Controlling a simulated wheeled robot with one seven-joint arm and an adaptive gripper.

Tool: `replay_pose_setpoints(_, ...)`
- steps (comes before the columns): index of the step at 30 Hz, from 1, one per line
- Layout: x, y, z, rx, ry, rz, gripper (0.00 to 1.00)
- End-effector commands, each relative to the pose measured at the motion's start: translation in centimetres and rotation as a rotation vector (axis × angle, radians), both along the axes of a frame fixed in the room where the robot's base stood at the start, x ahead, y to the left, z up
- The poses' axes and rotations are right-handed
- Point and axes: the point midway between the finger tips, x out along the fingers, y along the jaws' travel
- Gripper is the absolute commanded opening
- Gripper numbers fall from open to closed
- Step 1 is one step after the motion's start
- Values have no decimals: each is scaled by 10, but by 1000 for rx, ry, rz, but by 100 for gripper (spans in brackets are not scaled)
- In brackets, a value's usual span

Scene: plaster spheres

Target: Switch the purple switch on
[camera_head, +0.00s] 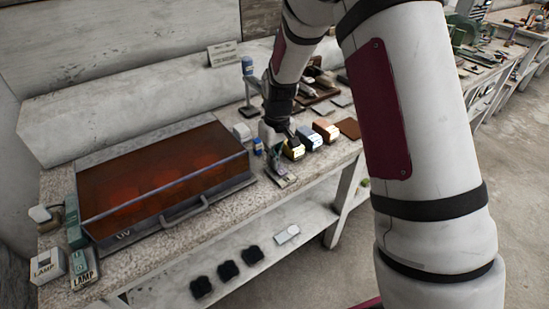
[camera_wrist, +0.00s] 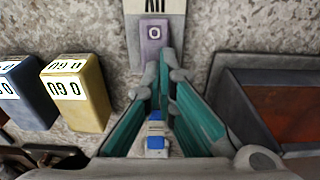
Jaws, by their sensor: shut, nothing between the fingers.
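The purple switch (camera_wrist: 153,32) sits on a light plate (camera_wrist: 135,12) at the top middle of the wrist view. A round O mark shows on its face, and dark lettering stands on the plate above it. In the head view the switch's plate (camera_head: 285,181) lies near the bench's front edge, partly behind my gripper (camera_head: 277,160). In the wrist view my gripper (camera_wrist: 164,62) is shut and empty, its teal-sided fingers converging just below the switch. I cannot tell whether the fingertips touch it.
A lidded box with a reddish translucent top (camera_head: 160,172) stands left of my gripper in the head view. Yellow (camera_head: 293,148), blue-grey (camera_head: 309,138) and orange (camera_head: 326,129) boxes stand to its right. A small blue-and-white object (camera_wrist: 156,138) shows between the finger bases.

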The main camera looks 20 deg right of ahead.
Motion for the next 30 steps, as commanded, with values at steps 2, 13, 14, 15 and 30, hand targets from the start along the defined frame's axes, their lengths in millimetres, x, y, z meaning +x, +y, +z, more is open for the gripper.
replay_pose_setpoints(2,5,1,-7,-19,50,3,0)
replay_pose_setpoints(13,5,1,-11,-56,162,-1,0)
replay_pose_setpoints(14,5,1,-11,-56,162,-1,0)
replay_pose_setpoints(15,5,1,-11,-56,162,-1,0)
replay_pose_setpoints(30,-13,-5,-7,-58,171,-1,0)
